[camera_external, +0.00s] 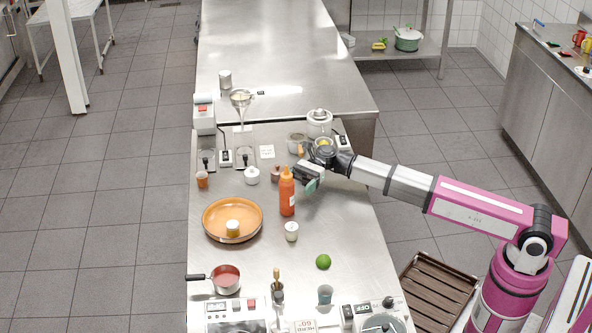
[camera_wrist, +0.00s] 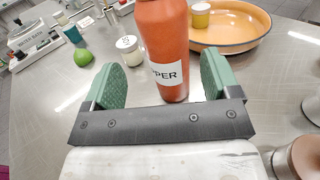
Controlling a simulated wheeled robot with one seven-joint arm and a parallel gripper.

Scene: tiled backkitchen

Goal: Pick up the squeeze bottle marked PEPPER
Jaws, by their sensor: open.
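The orange-red squeeze bottle (camera_external: 287,194) stands upright on the steel counter, with an orange cap. In the wrist view the bottle (camera_wrist: 165,45) shows a white label on which the letters "PPER" can be read; its top is cut off. My gripper (camera_external: 312,183) is just right of the bottle in the outside view. In the wrist view my gripper (camera_wrist: 160,80) is open, with its two green finger pads apart and the bottle between or just beyond them. Whether the pads touch it cannot be told.
An orange pan (camera_external: 210,232) holding a small cup stands left of the bottle. A small white-lidded jar (camera_external: 291,231) is close in front. A lime (camera_external: 323,261) and a red saucepan (camera_external: 226,279) lie nearer. Small jars and a glass canister (camera_external: 319,123) stand behind.

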